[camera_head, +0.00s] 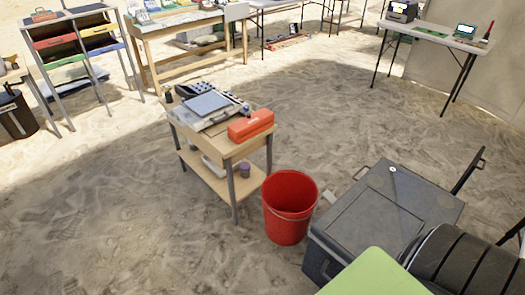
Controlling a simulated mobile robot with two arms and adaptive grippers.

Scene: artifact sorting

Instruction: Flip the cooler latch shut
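The cooler (362,224) is a large grey box on the sandy ground at the lower right. Its lid looks closed, with a small round pale item on top near the far edge. Two small pale tabs (360,173) stick out along its far left edge; I cannot tell whether they are latches. A small dark part (325,268) shows on the near side wall, too small to make out. The cooler's near right corner is hidden behind a green surface and a black ribbed cylinder. Neither of my grippers is in view.
A red bucket (290,207) stands just left of the cooler. A small wooden table (225,150) with a red case (250,125) is behind it. A green panel (375,275) and black ribbed cylinder (465,262) crowd the lower right. Sand at the lower left is clear.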

